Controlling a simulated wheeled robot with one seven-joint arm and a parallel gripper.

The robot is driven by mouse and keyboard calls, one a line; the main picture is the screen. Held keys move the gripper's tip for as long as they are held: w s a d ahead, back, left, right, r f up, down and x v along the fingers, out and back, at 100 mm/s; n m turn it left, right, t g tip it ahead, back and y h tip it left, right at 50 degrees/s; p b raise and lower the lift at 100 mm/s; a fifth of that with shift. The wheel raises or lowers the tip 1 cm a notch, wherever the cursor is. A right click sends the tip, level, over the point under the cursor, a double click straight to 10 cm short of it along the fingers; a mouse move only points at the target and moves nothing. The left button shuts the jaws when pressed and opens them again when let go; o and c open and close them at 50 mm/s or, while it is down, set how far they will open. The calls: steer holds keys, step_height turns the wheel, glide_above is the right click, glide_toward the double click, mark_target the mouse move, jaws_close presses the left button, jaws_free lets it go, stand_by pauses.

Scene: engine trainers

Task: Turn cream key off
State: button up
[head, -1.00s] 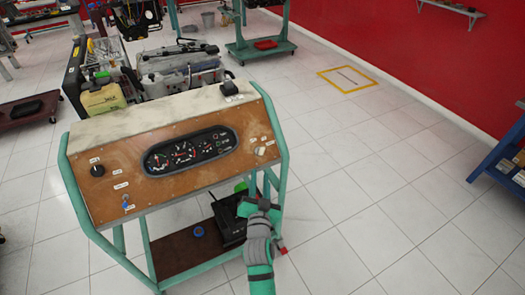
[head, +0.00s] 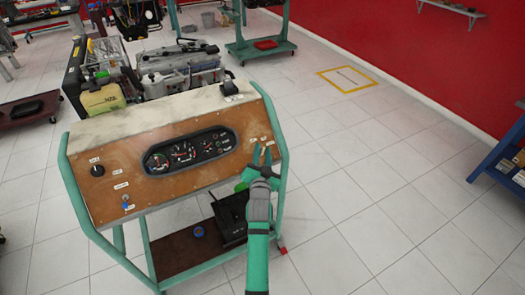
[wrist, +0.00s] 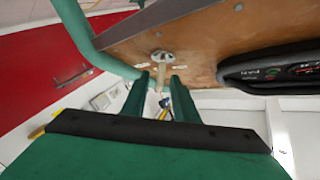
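The cream key (wrist: 159,78) sits in a round metal switch (wrist: 162,56) on the brown instrument panel, seen in the wrist view. In the head view the key is hidden behind my gripper (head: 262,156) at the panel's right end. My gripper also shows in the wrist view (wrist: 159,80), with its two green fingers apart. The key appears between the fingertips, with a gap on both sides. I cannot tell how deep the fingers reach around it.
The brown panel (head: 190,180) holds a black gauge cluster (head: 190,150), a black knob (head: 97,170) and a blue-tipped switch (head: 125,206). Green frame tubes (head: 278,125) edge the panel close to my gripper. A black box (head: 230,215) stands on the lower shelf. Floor to the right is clear.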

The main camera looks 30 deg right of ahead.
steer(key=shift+w+d, duration=0.3)
steer(key=shift+w, duration=0.1)
jaws_close()
steer(key=shift+d+n+t+y, duration=0.1)
steer(key=shift+n+t+y, duration=0.35)
steer(key=shift+n, duration=0.35)
steer(key=shift+n+t+y, duration=0.55)
steer(key=shift+n+y, duration=0.1)
steer(key=shift+n, duration=0.35)
steer(key=shift+n+t+y, duration=0.4)
steer(key=shift+n+y, duration=0.1)
steer(key=shift+n, duration=0.4)
steer(key=shift+a+n+t+y, duration=0.1)
steer(key=shift+n+t+y, duration=0.25)
steer(key=shift+n+y, duration=0.8)
steer(key=shift+a+n+t+y, duration=0.1)
steer(key=shift+n+t+y, duration=0.25)
steer(key=shift+n+y, duration=1.3)
steer(key=shift+n, duration=0.4)
